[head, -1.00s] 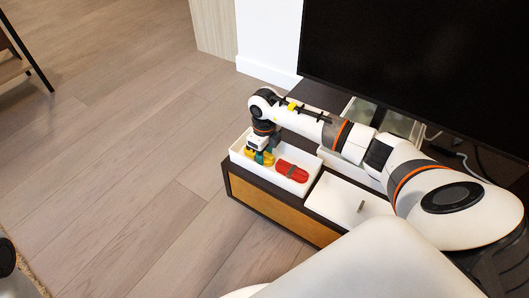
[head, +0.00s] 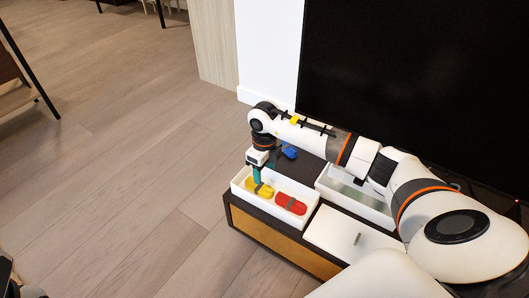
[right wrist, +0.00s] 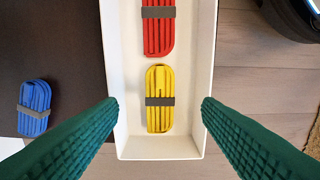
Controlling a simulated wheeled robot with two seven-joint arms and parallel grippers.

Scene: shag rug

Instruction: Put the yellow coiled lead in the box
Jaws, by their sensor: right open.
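The yellow coiled lead (head: 265,187) lies flat in the left end of an open white box (head: 236,187), with a grey band around its middle. In the right wrist view the yellow lead (right wrist: 154,83) lies between and beyond my fingers, near the box's (right wrist: 205,50) near end wall. My right gripper (head: 257,180) points down over that end; its green fingers (right wrist: 160,108) are open, wide apart and empty. They look clear of the lead; their exact height above it is hard to tell. My left gripper is not in view.
A red coiled lead (head: 290,204) shares the white box. A blue coiled lead (head: 289,152) lies on the dark cabinet top behind it. A second white container (head: 328,188) stands behind, partly hidden by my arm. A white lid with a handle (head: 335,235) lies to the right. A large screen (head: 420,80) stands behind.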

